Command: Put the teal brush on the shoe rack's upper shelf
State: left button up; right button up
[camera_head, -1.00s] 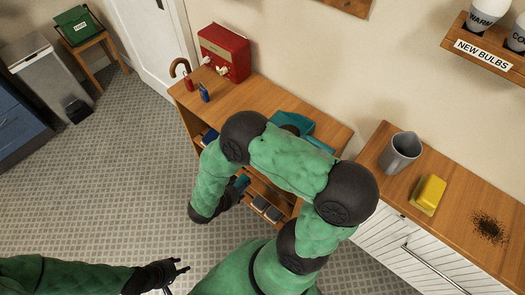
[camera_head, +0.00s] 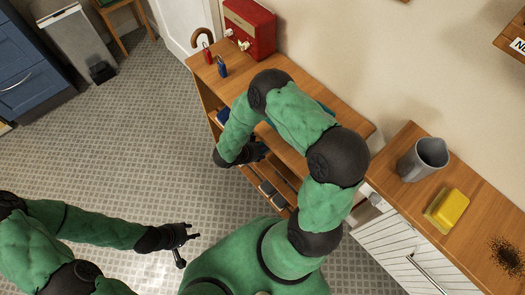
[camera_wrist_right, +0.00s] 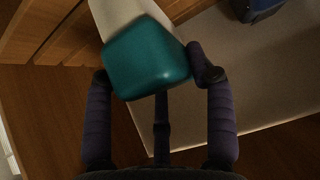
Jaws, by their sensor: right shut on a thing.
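My left gripper (camera_head: 188,237) is open and empty above the floor, well away from the rack.
A red box (camera_head: 249,28), a red bottle (camera_head: 207,54) and a blue bottle (camera_head: 222,68) stand on the rack's top. A blue item (camera_wrist_right: 256,8) is on the shelf. Right are a grey jug (camera_head: 422,160) and yellow sponge (camera_head: 447,210) on a counter.

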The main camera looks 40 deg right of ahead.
jog(key=f, duration=0.1)
jog(key=w+d+f+b, duration=0.1)
jog(key=w+d+f, duration=0.1)
jog(key=f, duration=0.1)
jog(key=shift+w, duration=0.25)
jog(key=f, duration=0.1)
jog(key=f+b, duration=0.2)
jog(key=f, duration=0.1)
jog(key=shift+w+d, duration=0.15)
jog(key=shift+w, duration=0.1)
jog(key=shift+r, duration=0.15)
jog(key=o, duration=1.3)
jog(key=shift+c, duration=0.2)
